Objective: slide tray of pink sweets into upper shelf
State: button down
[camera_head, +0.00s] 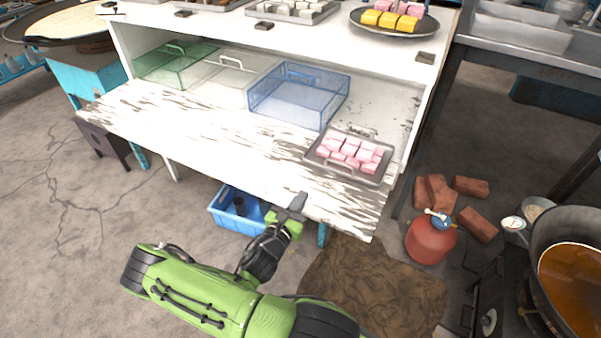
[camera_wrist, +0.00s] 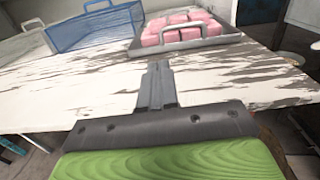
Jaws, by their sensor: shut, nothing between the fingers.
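The metal tray of pink sweets (camera_head: 317,160) sits on the lower white wooden shelf, near its right end. It has a handle at each end and several pink cubes in it. It also shows at the top of the wrist view (camera_wrist: 190,47), with its near handle facing me. The upper shelf (camera_head: 340,44) is the white top board above it and carries other trays. My gripper (camera_head: 297,203) is shut and empty at the front edge of the lower shelf, apart from the tray. In the wrist view, its closed fingers (camera_wrist: 155,82) point toward the tray.
A blue mesh basket (camera_head: 298,93), a clear bin (camera_head: 225,78) and a green bin (camera_head: 175,66) stand left of the tray. A round plate with yellow and pink sweets (camera_head: 393,23) is on the upper shelf. A red gas bottle (camera_head: 430,243) stands on the floor at right.

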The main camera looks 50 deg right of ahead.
aim_at(327, 161)
jog(key=d, duration=0.4)
jog(key=w+d+b, duration=0.1)
jog(key=d, duration=0.4)
jog(key=w+d+b, duration=0.1)
jog(key=d, duration=0.3)
jog(key=shift+d, duration=0.4)
jog(key=shift+d+r, duration=0.1)
